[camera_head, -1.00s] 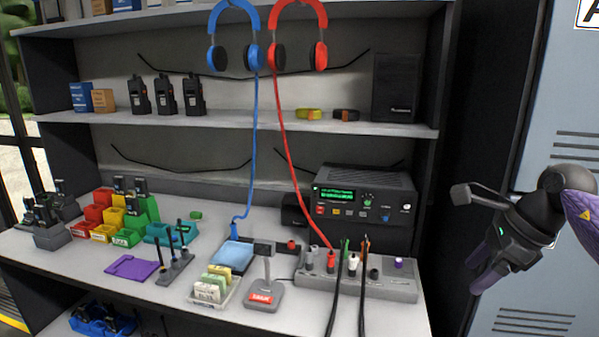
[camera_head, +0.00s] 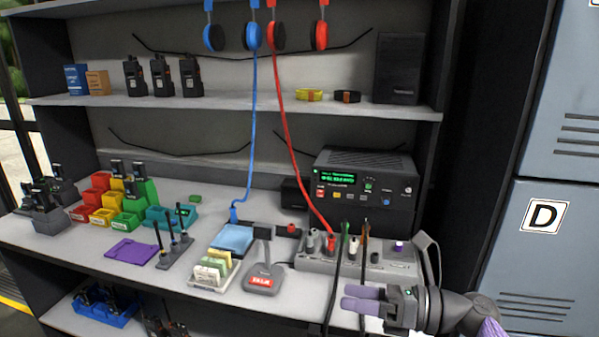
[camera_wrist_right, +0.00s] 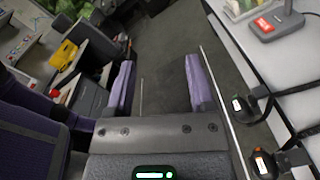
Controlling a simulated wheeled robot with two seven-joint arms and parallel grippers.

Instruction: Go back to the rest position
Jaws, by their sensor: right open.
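My right gripper (camera_head: 352,299) shows at the lower right of the head view, in front of the shelf's front edge and below the grey socket panel (camera_head: 330,264). Its purple fingers are apart and empty, pointing left. In the right wrist view the fingers (camera_wrist_right: 160,88) stand wide apart over the dark floor, with nothing between them. The white worktop (camera_wrist_right: 265,50) lies to the right of them there. My left gripper shows in neither current view.
Black cables hang over the front edge near my right gripper. A blue locker (camera_head: 545,250) stands at the right.

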